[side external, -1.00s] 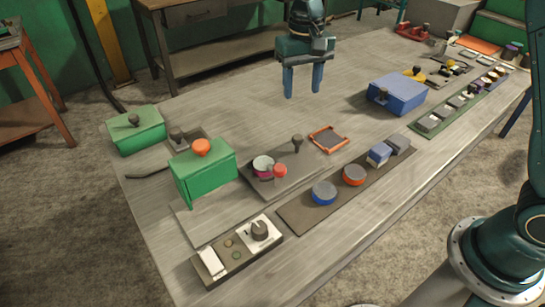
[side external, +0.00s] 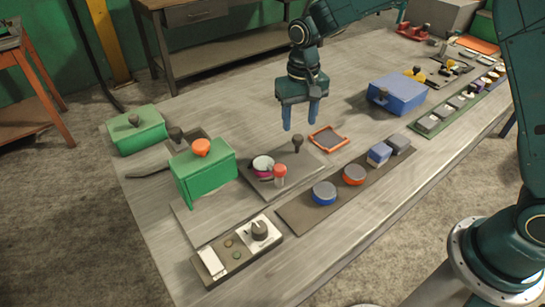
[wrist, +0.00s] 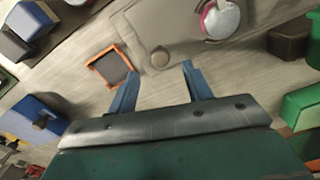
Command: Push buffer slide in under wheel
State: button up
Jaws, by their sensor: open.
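A grey plate (side external: 300,172) lies on the table and carries a wheel with a pale face and pink rim (side external: 263,165). A dark upright knob (side external: 297,144), which looks like the buffer slide's handle, stands at the plate's far right part. A red-topped cylinder (side external: 280,174) stands beside the wheel. My gripper (side external: 300,127) is open and empty, with its fingers pointing down above and behind the knob. In the wrist view the round knob (wrist: 160,57) shows just ahead of the open fingers, and the wheel (wrist: 221,20) is farther off. The slide's track cannot be made out.
An orange-framed tray (side external: 328,138) lies right of the knob. A green box with an orange knob (side external: 205,173) stands left of the plate. A blue box (side external: 398,94) stands at right. Bare table lies behind the plate.

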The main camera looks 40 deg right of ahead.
aim_at(298, 136)
jog(key=shift+f, duration=2.5)
